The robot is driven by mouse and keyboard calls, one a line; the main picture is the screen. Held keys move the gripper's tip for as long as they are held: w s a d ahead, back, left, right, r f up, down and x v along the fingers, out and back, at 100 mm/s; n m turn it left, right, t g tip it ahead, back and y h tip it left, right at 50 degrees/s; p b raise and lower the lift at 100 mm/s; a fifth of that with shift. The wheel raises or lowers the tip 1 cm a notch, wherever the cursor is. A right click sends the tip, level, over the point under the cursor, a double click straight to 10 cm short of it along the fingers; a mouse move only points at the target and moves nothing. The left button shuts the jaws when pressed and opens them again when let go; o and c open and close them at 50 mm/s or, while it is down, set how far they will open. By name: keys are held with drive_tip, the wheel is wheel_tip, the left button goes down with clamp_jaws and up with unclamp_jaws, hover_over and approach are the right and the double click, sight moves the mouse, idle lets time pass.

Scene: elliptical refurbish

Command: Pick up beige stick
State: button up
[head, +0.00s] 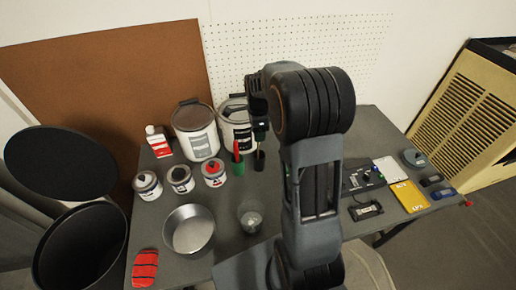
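I cannot make out a beige stick in the head view; it may be hidden behind my arm or too small to see. My arm rises through the middle of the picture and bends over the table. Its dark end, with my gripper (261,132), points down near the white buckets at the back. The fingers are too small and dark to tell whether they are open or shut. Just below stand a green container with a red upright piece (238,160) and a small dark cup (259,160).
Two white buckets (197,135), several small cans (180,180), a metal bowl (189,230) and a clear glass (251,219) stand on the grey table (160,215). A yellow box (410,196) and small electronics lie right. A black bin (80,245) stands left.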

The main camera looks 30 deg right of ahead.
clamp_jaws()
idle(0.3)
